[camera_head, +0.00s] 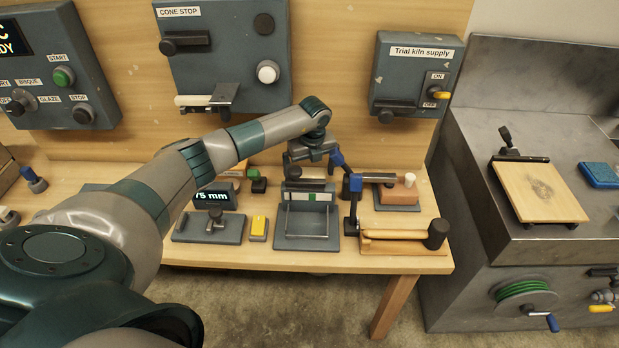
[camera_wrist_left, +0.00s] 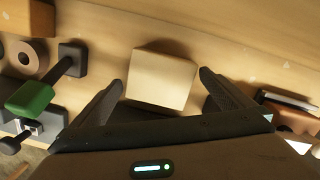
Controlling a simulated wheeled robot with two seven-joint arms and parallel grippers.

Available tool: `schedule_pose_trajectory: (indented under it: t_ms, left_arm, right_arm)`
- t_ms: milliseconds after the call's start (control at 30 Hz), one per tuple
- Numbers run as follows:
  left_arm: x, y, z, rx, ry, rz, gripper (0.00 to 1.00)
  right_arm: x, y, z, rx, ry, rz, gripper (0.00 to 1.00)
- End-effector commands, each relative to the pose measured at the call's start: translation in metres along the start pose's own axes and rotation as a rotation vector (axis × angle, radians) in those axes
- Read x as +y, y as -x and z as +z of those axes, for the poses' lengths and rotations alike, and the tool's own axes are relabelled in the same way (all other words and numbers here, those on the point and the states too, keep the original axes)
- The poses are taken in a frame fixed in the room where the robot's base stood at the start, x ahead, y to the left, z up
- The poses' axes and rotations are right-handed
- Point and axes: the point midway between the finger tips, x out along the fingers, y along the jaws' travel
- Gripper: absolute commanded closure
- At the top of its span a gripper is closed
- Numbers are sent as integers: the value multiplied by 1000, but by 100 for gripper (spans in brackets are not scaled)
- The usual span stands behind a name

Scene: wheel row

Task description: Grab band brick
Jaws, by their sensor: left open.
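A pale cream block (camera_wrist_left: 160,78) lies on the wooden bench in the left wrist view. It is plain on the faces I can see; no band shows, so I cannot tell whether it is the band brick. My left gripper (camera_wrist_left: 160,84) is open, with one finger to each side of the block and nothing held. How far the fingertips are above it is unclear. In the head view my left gripper (camera_head: 312,158) hangs over the back of the bench, and I cannot make out the cream block there. My right gripper is not in view.
A green-handled tool (camera_wrist_left: 36,97) and a tan block (camera_wrist_left: 28,16) lie left of the fingers. A brown brick (camera_head: 402,194) sits on a dark plate to the right.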

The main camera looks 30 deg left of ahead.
Motion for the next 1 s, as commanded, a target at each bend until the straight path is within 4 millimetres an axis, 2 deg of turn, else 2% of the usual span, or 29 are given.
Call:
schedule_pose_trajectory:
  t_ms: [200,667,800,867,1000]
  left_arm:
    - [0,-16,0,-1,0,1,0]
    - [0,-17,0,-1,0,-1,0]
    - [0,-17,0,-1,0,-1,33]
    - [0,-17,0,-1,0,0,46]
    - [0,-17,1,-1,1,-1,46]
  right_arm:
    - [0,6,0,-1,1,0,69]
    - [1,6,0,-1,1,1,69]
    - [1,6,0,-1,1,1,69]
    - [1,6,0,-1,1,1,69]
    - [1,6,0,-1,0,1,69]
